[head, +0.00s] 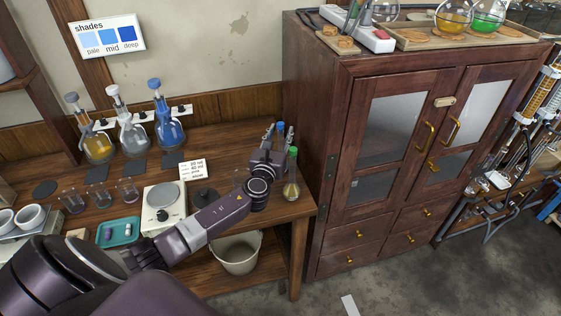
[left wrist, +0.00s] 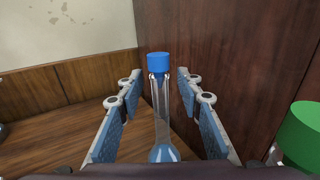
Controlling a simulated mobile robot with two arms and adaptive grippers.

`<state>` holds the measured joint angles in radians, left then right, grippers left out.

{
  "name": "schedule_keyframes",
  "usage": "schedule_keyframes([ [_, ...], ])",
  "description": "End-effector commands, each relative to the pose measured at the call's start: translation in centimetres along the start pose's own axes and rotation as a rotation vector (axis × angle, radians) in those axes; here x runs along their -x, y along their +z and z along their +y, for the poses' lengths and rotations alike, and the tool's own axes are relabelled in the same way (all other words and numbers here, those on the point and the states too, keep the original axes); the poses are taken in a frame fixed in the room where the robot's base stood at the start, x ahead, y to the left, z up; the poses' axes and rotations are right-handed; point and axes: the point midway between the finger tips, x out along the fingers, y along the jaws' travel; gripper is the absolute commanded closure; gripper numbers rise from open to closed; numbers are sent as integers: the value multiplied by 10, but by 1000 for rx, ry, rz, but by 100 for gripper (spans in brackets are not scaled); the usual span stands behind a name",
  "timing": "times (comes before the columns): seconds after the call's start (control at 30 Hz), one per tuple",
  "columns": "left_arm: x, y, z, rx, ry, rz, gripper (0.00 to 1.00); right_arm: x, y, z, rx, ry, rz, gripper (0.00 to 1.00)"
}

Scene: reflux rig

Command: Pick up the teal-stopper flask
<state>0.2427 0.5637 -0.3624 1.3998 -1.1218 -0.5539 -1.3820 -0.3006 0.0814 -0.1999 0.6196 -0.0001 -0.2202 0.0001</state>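A flask with a blue stopper (left wrist: 158,63) stands between the fingers of my left gripper (left wrist: 160,100) in the left wrist view. Its clear neck has a visible gap to the blue-padded fingers on both sides, so the gripper is open around it. In the head view my left gripper (head: 274,140) is at the right end of the bench, and the blue stopper (head: 280,126) shows just beyond it. A flask with a green stopper (head: 292,186) stands right beside the gripper; its stopper (left wrist: 302,136) is at the right edge of the wrist view. No stopper looks clearly teal. My right gripper is not in view.
The dark wood cabinet (head: 330,150) rises close to the right of the gripper. A card (head: 193,170), a scale (head: 163,205) and a teal tray (head: 118,233) lie on the bench (head: 225,140). Several stoppered bottles stand at the back left. A bucket (head: 237,252) is below.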

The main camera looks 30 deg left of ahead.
Motion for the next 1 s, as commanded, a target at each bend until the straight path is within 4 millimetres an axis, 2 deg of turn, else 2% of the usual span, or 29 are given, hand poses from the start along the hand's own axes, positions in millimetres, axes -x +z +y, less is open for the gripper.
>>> schedule_keyframes([
  [0.03,0,0,0,0,0,0,72,0,0,1,0,1,0,60],
  [0.3,0,0,0,0,1,0,100,0,0,1,-1,1,0,60],
  [1.0,0,6,1,1,1,-2,100,2,-1,0,0,0,1,60],
])
